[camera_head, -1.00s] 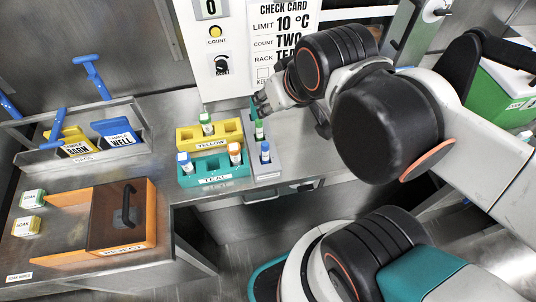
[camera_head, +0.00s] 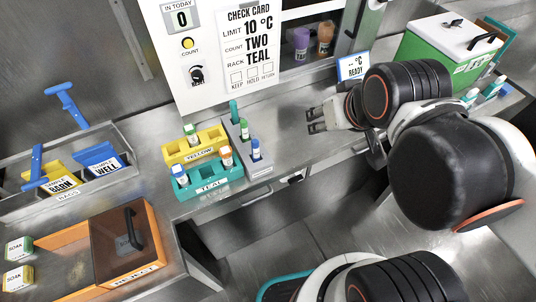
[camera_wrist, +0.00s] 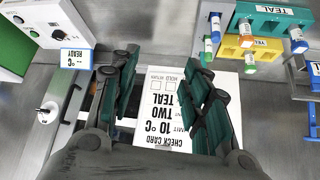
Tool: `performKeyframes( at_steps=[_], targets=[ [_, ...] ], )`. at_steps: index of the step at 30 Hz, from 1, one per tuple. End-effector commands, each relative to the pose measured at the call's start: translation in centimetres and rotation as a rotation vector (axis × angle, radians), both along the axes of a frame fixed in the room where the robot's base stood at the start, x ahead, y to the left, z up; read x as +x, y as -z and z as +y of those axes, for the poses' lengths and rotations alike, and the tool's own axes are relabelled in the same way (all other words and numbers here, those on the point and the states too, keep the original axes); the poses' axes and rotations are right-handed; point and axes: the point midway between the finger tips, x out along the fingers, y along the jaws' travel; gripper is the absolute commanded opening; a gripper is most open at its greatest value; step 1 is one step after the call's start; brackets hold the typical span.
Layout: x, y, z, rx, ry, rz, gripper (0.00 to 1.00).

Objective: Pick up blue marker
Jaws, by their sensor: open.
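The blue marker (camera_head: 255,148), pale with a blue cap, stands upright at the near end of a narrow grey holder (camera_head: 262,170).
A yellow rack (camera_head: 180,148) and a teal rack (camera_head: 215,187) with capped tubes stand left of the holder. An orange reject box (camera_head: 68,250) lies at the left. A °C display (camera_head: 352,66) and a green box (camera_head: 430,58) are at the right. Bench between holder and gripper is clear.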

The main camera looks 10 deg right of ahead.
Motion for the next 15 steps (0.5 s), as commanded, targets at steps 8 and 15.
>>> performKeyframes(
  at_steps=[8,15],
  targets=[
    [0.9,-0.2,0.5,-0.007,-0.023,0.031,0.43],
    [2.3,-0.2,1.2,-0.017,-0.056,0.079,0.43]
  ],
)
